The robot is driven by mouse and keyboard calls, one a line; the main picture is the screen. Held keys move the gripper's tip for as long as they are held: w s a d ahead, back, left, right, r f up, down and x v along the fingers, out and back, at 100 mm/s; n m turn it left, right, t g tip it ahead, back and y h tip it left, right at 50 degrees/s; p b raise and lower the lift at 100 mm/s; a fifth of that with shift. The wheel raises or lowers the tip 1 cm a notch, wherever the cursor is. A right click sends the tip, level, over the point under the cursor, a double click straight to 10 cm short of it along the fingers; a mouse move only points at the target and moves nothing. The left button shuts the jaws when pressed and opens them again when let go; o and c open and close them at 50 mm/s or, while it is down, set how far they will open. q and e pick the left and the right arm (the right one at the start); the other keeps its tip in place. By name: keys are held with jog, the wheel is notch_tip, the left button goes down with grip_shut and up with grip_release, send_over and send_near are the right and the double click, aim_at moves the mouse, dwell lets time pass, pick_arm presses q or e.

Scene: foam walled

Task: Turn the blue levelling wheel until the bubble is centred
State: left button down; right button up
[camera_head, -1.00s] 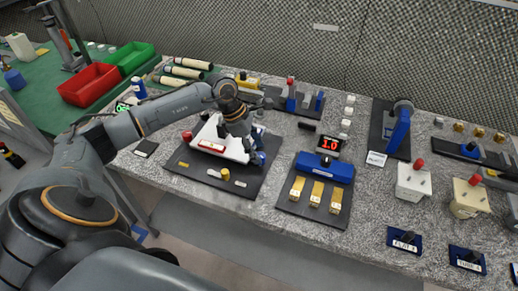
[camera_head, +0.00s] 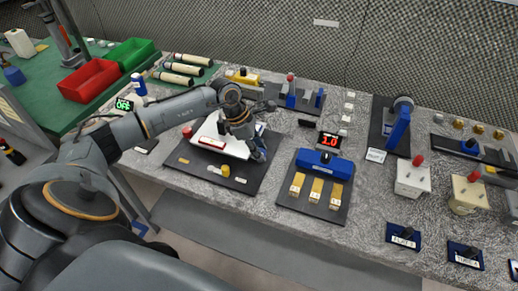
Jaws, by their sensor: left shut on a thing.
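A white levelling plate (camera_head: 228,145) sits on a dark board (camera_head: 195,165) at the front of the stone-topped table. A strip with a red edge (camera_head: 212,143) lies on the plate; I cannot make out a bubble. My left gripper (camera_head: 258,154) reaches down at the plate's right corner and is shut. The blue levelling wheel is mostly hidden behind its fingers, with a bit of blue (camera_head: 260,130) showing beside the wrist. The gripper appears shut on the wheel. My right gripper is not in view.
A yellow knob (camera_head: 225,170) stands on the board in front of the plate. A blue block with yellow keys (camera_head: 325,165) and a red display (camera_head: 331,140) are to the right. Red (camera_head: 90,80) and green bins stand back left.

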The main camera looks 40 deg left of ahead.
pick_arm(q)
jog(key=shift+n+t+y+b, duration=0.3)
jog(key=shift+n+t+b, duration=0.1)
jog(key=shift+n, duration=0.9)
jog(key=c, duration=1)
grip_release()
jog(key=shift+r, duration=0.1)
jog(key=v, duration=1.2)
jog(key=shift+s, duration=0.1)
